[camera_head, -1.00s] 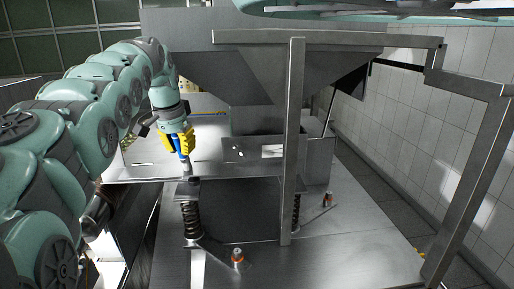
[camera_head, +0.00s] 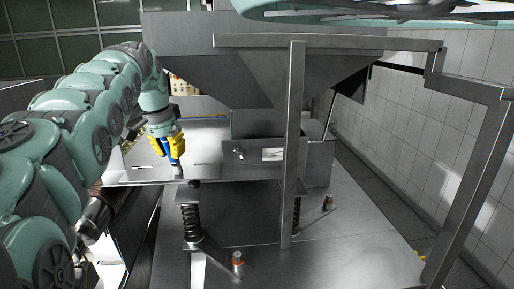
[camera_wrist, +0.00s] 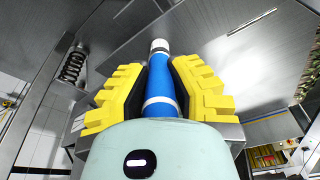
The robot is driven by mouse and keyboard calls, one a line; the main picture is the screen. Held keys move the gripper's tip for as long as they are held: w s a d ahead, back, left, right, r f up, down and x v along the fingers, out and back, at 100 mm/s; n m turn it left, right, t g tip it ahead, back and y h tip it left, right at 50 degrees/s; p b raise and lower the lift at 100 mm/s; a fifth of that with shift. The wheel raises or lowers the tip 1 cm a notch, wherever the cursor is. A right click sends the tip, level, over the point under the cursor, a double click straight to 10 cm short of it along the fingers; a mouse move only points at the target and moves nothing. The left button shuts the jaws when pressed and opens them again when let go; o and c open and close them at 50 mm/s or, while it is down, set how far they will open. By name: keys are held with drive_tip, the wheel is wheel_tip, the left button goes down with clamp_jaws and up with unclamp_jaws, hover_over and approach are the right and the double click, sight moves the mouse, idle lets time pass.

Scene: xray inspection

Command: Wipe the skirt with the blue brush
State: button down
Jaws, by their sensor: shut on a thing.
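My gripper (camera_head: 168,148) has yellow fingers and is shut on the blue brush (camera_head: 176,150). In the wrist view the brush's blue handle (camera_wrist: 161,82) with white bands lies between the yellow fingers (camera_wrist: 160,95). In the head view the brush points down, its grey tip just above or at the flat metal surface left of the spring; I cannot tell whether it touches. A metal surface that may be the skirt (camera_head: 140,170) extends beneath and left of the brush.
A coil spring (camera_head: 191,221) stands just below the gripper's area, and it also shows in the wrist view (camera_wrist: 72,66). An upright metal post (camera_head: 292,150) and a large hopper (camera_head: 250,60) are to the right.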

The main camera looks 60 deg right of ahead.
drive_tip(key=shift+w+a+p, duration=0.2)
drive_tip(key=shift+p, duration=0.1)
drive_tip(key=shift+w+a+r+p, duration=0.1)
drive_tip(key=shift+w+a+p, duration=0.15)
drive_tip(key=shift+p, duration=0.2)
drive_tip(key=shift+w+a+p, duration=0.3)
drive_tip(key=shift+w+p, duration=0.15)
drive_tip(key=shift+w+a+p, duration=0.2)
drive_tip(key=shift+w+p, duration=0.05)
drive_tip(key=shift+p, duration=0.45)
drive_tip(key=shift+w+a+p, duration=0.15)
drive_tip(key=shift+p, duration=0.25)
drive_tip(key=shift+w+a+p, duration=0.2)
drive_tip(key=shift+w+p, duration=0.1)
drive_tip(key=shift+p, duration=0.2)
drive_tip(key=shift+s+d+f+b, duration=0.1)
drive_tip(key=shift+s+f+b, duration=0.1)
drive_tip(key=shift+b, duration=0.1)
drive_tip(key=shift+s+d+b, duration=0.2)
drive_tip(key=shift+b, duration=0.15)
drive_tip(key=shift+s+d, duration=0.3)
drive_tip(key=shift+s, duration=0.05)
